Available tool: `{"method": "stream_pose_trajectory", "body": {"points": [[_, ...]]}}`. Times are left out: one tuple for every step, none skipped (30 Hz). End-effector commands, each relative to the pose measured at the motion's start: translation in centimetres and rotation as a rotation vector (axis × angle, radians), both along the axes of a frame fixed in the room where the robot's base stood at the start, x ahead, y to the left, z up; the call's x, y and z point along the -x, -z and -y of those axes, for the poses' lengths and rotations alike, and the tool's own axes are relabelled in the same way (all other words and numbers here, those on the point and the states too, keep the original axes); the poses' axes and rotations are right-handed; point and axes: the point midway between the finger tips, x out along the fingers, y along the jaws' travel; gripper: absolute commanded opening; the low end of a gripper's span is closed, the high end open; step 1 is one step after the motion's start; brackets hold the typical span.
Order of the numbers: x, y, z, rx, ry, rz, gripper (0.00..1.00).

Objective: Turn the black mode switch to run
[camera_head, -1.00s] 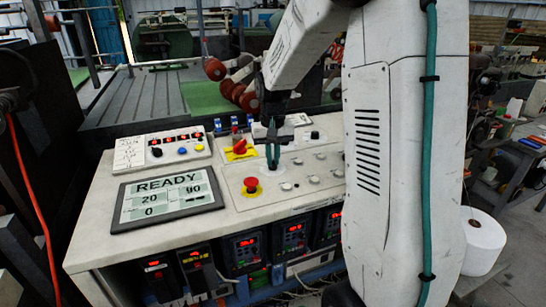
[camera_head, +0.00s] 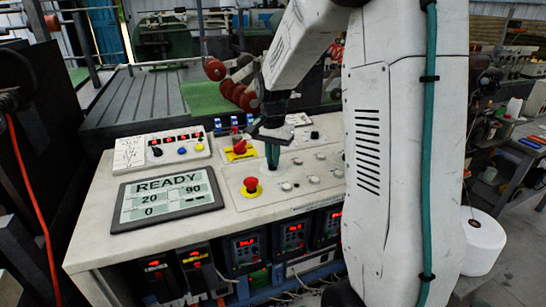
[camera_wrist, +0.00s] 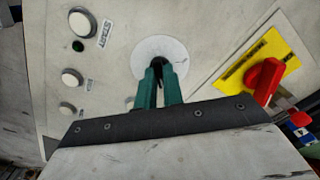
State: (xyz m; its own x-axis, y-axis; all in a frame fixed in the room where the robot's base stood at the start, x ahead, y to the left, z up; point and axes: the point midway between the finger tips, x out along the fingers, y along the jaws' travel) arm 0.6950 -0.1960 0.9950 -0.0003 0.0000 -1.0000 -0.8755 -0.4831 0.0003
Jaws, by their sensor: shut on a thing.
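The black mode switch (camera_wrist: 158,66) sits on a round white disc (camera_wrist: 160,45) on the console's pale panel. Only a dark bit of it shows between the green fingers in the wrist view; its pointing direction and any run mark cannot be read. My gripper (camera_wrist: 158,78) is shut on the switch from above. In the head view my gripper (camera_head: 272,164) stands over the panel, behind the red mushroom button, and its fingers hide the switch.
A red mushroom button (camera_head: 251,186) stands close in front of my gripper. A red rotary handle on a yellow plate (camera_wrist: 265,78) is close by on the right in the wrist view. White buttons (camera_wrist: 82,22), one marked START, line the left. The display (camera_head: 168,199) reads READY.

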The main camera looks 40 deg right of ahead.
Motion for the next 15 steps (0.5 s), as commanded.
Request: {"method": "stream_pose_trajectory", "body": {"points": [[0.01, -0.04, -0.02, 0.000, 0.006, 0.000, 0.00], [0.01, -0.04, -0.02, 0.000, 0.010, 0.000, 0.00], [0.01, -0.04, -0.02, 0.000, 0.013, 0.000, 0.00], [0.01, -0.04, -0.02, 0.000, 0.014, 0.000, 0.00], [0.01, -0.04, -0.02, 0.000, 0.015, 0.000, 0.00], [0.01, -0.04, -0.02, 0.000, 0.016, 0.000, 0.00], [0.00, -0.04, -0.01, 0.000, 0.016, 0.000, 0.00], [0.01, -0.04, -0.02, 0.000, 0.016, 0.000, 0.00], [0.00, -0.04, -0.01, 0.000, 0.016, 0.000, 0.00], [0.00, -0.04, -0.01, 0.000, 0.016, 0.000, 0.00], [0.01, -0.04, -0.02, 0.000, 0.016, 0.000, 0.00], [0.00, -0.04, -0.01, 0.000, 0.016, 0.000, 0.00], [0.00, -0.04, -0.01, 0.000, 0.015, 0.000, 0.00], [0.00, -0.04, -0.01, 0.000, 0.015, 0.000, 0.00], [0.00, -0.04, -0.01, 0.000, 0.015, 0.000, 0.17]]}}
